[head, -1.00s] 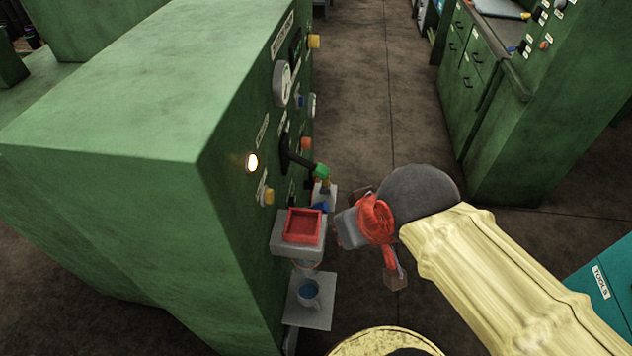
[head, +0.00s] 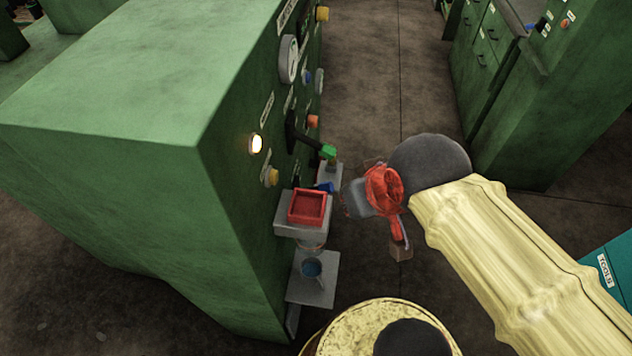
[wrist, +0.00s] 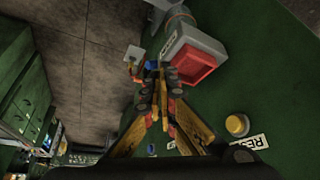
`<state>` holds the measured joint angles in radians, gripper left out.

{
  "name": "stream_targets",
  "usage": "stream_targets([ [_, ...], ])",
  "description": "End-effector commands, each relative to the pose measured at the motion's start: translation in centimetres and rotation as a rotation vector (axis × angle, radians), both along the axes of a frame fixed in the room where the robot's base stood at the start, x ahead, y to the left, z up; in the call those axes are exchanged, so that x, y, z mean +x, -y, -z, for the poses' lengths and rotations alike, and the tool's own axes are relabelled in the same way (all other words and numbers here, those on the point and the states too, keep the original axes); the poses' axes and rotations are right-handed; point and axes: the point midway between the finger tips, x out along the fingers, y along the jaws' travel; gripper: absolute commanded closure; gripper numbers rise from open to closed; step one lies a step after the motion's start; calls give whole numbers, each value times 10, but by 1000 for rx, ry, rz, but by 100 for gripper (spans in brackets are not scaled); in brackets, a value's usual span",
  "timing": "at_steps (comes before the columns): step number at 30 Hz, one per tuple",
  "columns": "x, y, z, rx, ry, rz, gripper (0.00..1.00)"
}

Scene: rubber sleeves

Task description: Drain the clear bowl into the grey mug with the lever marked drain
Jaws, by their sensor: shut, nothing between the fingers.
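The grey mug (head: 312,270) stands on a low grey shelf at the machine's panel, with blue inside its rim. The clear bowl (head: 313,245) shows faintly just above it, under a grey block; its contents are hard to make out. A black lever with a green end (head: 328,152) sticks out of the panel above. A blue piece (head: 325,187) shows lower down, behind the red tray. I cannot read which is marked drain. My gripper (wrist: 160,88) is shut and empty, its fingertips together in the wrist view. In the head view it hangs right of the tray, apart from the panel.
A red square tray (head: 307,206) sits on the grey block, and shows in the wrist view (wrist: 194,66). A yellow button (wrist: 237,125) is beside a RESET label. A lamp (head: 257,144) glows. Open floor lies right of the machine; green cabinets (head: 500,95) stand beyond.

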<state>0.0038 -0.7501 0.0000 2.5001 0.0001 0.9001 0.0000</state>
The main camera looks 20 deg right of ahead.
Motion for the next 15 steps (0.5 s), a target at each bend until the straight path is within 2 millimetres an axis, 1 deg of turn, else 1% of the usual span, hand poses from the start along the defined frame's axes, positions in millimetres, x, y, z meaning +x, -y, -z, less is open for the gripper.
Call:
stream_targets([
  [1,0,2,-5,0,-3,7,100],
  [3,2,6,-8,0,-27,21,100],
  [7,8,16,-2,4,-126,58,100],
  [11,25,27,-4,21,-217,101,100],
  [15,47,37,-5,54,-305,144,100],
])
